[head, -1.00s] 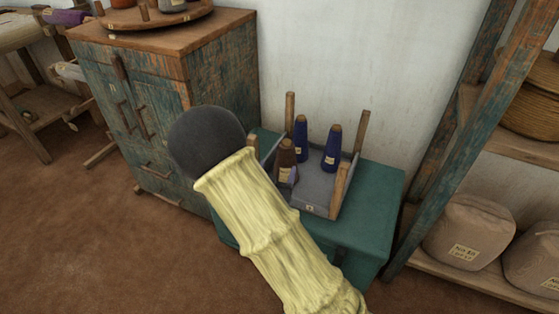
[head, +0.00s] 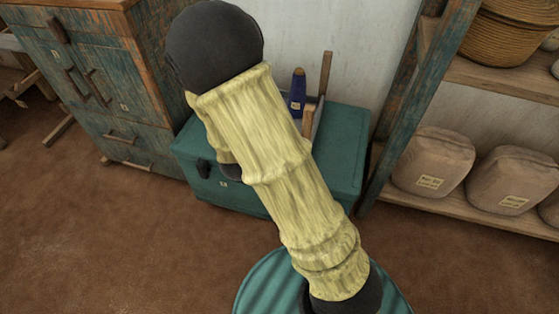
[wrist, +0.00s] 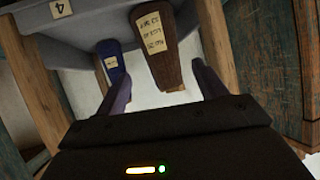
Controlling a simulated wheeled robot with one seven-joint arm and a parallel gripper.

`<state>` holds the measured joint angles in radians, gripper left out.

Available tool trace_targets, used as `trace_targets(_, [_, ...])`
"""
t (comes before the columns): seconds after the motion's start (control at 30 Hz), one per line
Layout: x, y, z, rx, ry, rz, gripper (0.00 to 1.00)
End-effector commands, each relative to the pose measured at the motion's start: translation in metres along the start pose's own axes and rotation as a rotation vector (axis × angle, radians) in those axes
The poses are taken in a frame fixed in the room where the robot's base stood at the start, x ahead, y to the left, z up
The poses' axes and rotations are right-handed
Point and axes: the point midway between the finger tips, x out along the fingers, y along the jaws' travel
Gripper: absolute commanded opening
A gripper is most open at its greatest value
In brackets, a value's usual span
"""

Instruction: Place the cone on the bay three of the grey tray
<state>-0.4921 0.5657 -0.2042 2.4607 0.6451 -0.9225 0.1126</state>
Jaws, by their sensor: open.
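In the wrist view, a brown cone (wrist: 158,50) with a pale paper label hangs tip-down in the picture, its tip reaching between the fingers of my gripper (wrist: 161,72). The fingers are apart; I cannot tell whether either touches the cone. A blue cone (wrist: 112,62) with a label is just left of it, near the left finger. The grey tray (wrist: 85,30) is at the top, with a tag reading 4. In the head view, my arm hides most of the tray, the brown cone and my gripper. One blue cone (head: 297,98) shows. Bay three is not identifiable.
Wooden posts (head: 325,78) rise at the tray's corners. The tray is on a teal chest (head: 342,150) by the wall. A worn blue cabinet (head: 100,75) stands left; a shelf (head: 465,200) with cloth sacks and baskets stands right.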

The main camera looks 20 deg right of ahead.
Motion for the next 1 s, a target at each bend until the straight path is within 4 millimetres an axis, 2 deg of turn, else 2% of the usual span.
trace_targets(0.17, [-0.022, 0.010, 0.008, -0.013, -0.253, -0.080, 0.71])
trace_targets(0.37, [-0.066, 0.030, 0.017, -0.104, -0.505, -0.158, 0.71])
trace_targets(0.6, [-0.131, 0.076, 0.025, -0.277, -0.757, -0.182, 0.71])
trace_targets(0.7, [-0.150, 0.093, 0.028, -0.332, -0.824, -0.172, 0.71])
trace_targets(0.8, [-0.159, 0.100, 0.029, -0.358, -0.855, -0.165, 0.71])
trace_targets(1.0, [-0.160, 0.101, 0.030, -0.361, -0.861, -0.165, 0.71])
